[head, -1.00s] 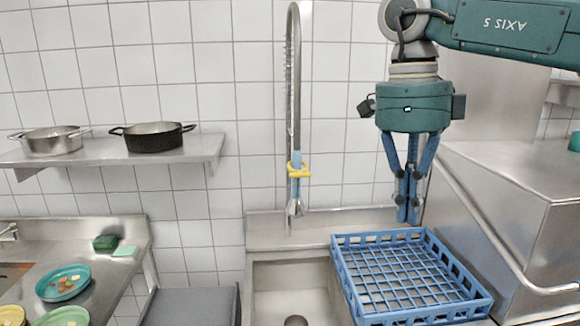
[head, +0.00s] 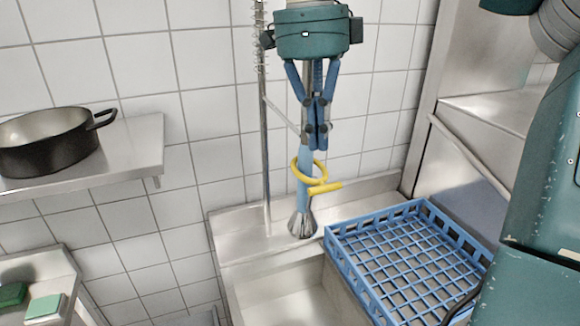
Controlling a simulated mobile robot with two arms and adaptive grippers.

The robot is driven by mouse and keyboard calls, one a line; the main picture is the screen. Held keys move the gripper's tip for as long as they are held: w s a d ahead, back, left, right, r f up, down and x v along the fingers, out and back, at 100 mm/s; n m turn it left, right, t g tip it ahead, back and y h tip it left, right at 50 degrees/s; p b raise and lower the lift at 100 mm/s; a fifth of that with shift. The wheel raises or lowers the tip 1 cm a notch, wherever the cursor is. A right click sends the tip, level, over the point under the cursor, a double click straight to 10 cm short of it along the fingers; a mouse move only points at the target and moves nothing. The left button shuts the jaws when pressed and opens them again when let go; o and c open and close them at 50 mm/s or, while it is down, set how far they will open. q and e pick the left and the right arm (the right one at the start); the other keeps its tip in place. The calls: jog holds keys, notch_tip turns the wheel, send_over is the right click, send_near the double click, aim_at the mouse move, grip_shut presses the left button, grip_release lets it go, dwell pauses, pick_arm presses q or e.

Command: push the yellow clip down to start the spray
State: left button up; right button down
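The yellow clip (head: 322,188) loops around the blue handle of the hanging spray (head: 304,203), and a short lever sticks out to the right. The spray's flared metal nozzle (head: 302,226) points down over the back ledge of the sink. My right gripper (head: 317,148) points straight down with its blue fingers together and nothing seen between them. Its tips are just above the clip, apart from it in the picture, and overlap the upper spray handle. Whether they touch the handle I cannot tell. My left gripper is out of view.
A blue dish rack (head: 335,253) stands at the sink's right. The sink basin (head: 285,300) is below the spray. A black pot (head: 50,150) sits on the wall shelf (head: 140,150) at left. A steel machine (head: 480,140) stands at right.

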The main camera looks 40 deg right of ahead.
jog(key=shift+s+r, duration=0.2)
jog(key=shift+s, duration=0.35)
send_over(323, 185)
jog(key=f, duration=0.4)
jog(key=shift+w+a, duration=0.2)
jog(key=shift+w, duration=0.1)
jog(key=f, duration=0.1)
jog(key=f+b, duration=0.1)
jog(key=b, duration=0.1)
jog(key=shift+s+d+f, duration=0.15)
jog(key=shift+s+f, duration=0.1)
jog(key=shift+f, duration=0.3)
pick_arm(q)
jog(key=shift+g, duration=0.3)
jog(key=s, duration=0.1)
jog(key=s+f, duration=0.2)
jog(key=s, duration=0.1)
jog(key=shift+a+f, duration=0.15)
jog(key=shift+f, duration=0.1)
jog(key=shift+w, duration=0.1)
